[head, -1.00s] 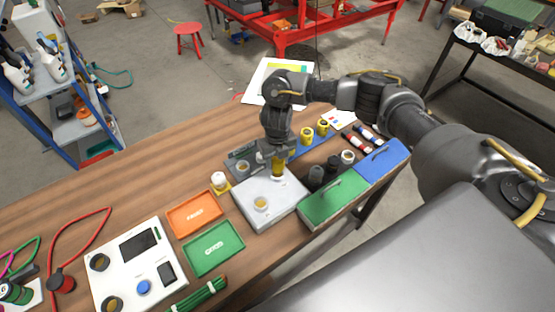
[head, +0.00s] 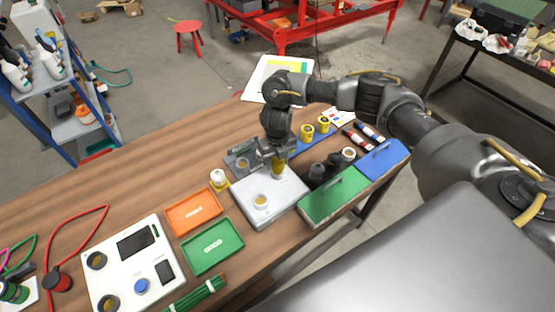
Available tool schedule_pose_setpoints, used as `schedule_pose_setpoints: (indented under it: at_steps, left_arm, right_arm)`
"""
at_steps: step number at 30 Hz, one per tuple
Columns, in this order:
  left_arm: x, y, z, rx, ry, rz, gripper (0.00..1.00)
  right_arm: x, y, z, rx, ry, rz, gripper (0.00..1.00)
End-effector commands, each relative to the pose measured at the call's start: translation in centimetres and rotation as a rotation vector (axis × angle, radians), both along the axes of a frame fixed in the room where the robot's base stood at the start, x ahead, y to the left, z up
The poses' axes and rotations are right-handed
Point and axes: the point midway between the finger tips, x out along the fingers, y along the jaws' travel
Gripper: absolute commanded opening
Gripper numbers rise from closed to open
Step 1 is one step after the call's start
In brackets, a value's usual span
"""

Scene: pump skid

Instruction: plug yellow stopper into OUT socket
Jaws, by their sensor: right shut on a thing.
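A yellow stopper (head: 278,167) is in my right gripper (head: 279,158), whose fingers are shut on it. It points down over the far part of a light grey block (head: 283,199). I cannot tell whether its lower end is inside a socket or just above one, because the gripper hides part of that spot. A round white-rimmed socket (head: 261,201) with a tan inside shows on the near part of the block. No OUT lettering can be read. My left gripper is not in view.
Left of the block lie an orange tray (head: 181,222) and a green tray (head: 198,259). Green (head: 322,211) and blue (head: 386,168) bins stand right of it. More yellow stoppers (head: 307,132) stand behind on a blue strip. The wooden table (head: 130,190) is clear at the back left.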

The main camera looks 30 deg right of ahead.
Motion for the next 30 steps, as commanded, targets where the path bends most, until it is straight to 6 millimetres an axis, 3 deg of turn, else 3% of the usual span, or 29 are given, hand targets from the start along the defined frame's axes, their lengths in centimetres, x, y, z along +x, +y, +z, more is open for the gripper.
schedule_pose_setpoints:
  at_steps: [29,30]
  left_arm:
    - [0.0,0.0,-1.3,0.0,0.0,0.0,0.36]
    - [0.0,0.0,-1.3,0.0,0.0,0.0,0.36]
  right_arm:
    - [0.0,0.0,-1.6,0.0,0.0,0.0,0.15]
    - [0.0,0.0,-1.6,0.0,0.0,0.0,0.43]
